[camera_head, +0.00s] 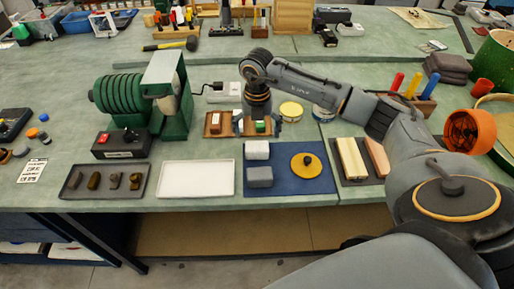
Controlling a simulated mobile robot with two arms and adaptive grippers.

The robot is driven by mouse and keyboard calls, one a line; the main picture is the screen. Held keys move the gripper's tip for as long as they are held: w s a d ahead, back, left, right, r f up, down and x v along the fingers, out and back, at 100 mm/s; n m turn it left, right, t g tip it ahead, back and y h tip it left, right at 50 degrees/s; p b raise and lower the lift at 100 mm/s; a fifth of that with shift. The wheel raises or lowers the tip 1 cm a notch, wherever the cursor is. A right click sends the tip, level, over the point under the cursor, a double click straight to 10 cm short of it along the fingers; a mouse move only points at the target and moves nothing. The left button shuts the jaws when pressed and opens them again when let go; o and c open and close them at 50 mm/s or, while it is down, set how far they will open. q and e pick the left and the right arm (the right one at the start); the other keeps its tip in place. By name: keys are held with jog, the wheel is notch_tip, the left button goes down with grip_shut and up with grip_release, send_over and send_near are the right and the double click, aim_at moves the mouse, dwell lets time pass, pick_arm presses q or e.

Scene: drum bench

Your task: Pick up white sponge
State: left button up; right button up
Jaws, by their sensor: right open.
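A white sponge (257,150), a small pale block, lies on the dark blue mat (290,186) at the front of the bench. A grey block (259,176) lies just in front of it on the same mat. My right gripper (260,127) points down behind the white sponge, at the end of the arm that comes in from the right. It is open and seems apart from the sponge; its height above the bench is hard to tell. My left gripper is not in view.
A yellow disc (306,166) lies on the mat's right side. A white tray (197,179) and a dark tray (104,181) stand to the left. Small wooden holders (217,124) and a yellow-lidded tin (291,111) stand near the gripper. A green drum machine (121,94) stands at left.

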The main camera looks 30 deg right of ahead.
aim_at(257, 146)
notch_tip(257, 146, down, 6)
jog(key=shift+s+a+r+p, duration=0.15)
jog(key=shift+r+p, duration=0.1)
jog(key=shift+p, duration=0.75)
jog(key=shift+f, duration=0.2)
jog(key=c, duration=0.9)
